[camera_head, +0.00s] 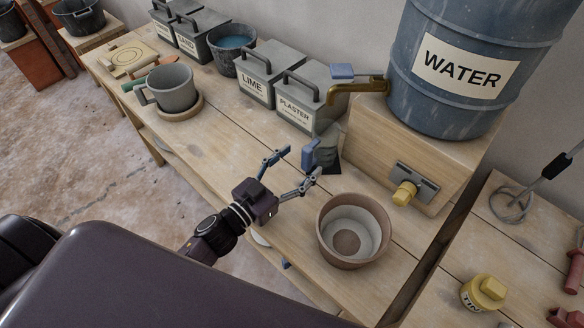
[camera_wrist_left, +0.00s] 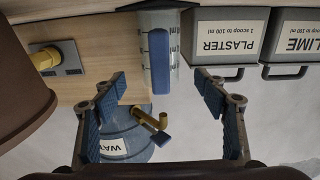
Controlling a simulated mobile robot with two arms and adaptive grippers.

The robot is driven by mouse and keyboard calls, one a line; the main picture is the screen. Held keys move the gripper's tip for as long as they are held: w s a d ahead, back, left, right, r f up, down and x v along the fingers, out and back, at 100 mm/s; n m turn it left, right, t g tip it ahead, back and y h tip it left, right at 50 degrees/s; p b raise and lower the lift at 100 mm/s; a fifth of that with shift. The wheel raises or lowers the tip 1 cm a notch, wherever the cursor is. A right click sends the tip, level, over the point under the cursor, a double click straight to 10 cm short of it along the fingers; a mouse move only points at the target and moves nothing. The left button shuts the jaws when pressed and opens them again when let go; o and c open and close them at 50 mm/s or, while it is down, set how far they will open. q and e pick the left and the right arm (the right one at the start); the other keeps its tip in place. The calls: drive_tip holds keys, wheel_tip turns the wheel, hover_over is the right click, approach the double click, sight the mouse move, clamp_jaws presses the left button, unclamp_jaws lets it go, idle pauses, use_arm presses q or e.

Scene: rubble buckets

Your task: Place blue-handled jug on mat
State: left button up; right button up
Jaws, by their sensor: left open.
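My right gripper is out of view.
A terracotta-rimmed pot (camera_head: 353,230) stands right of my gripper. Lime (camera_head: 257,85) and plaster (camera_head: 303,112) boxes line the back. A grey mug (camera_head: 171,88) sits on a round wooden base. The water barrel (camera_head: 455,75) has a brass tap (camera_head: 357,87). Bare bench lies front-left.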

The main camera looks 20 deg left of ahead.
use_arm(q)
drive_tip(key=shift+v, duration=1.15)
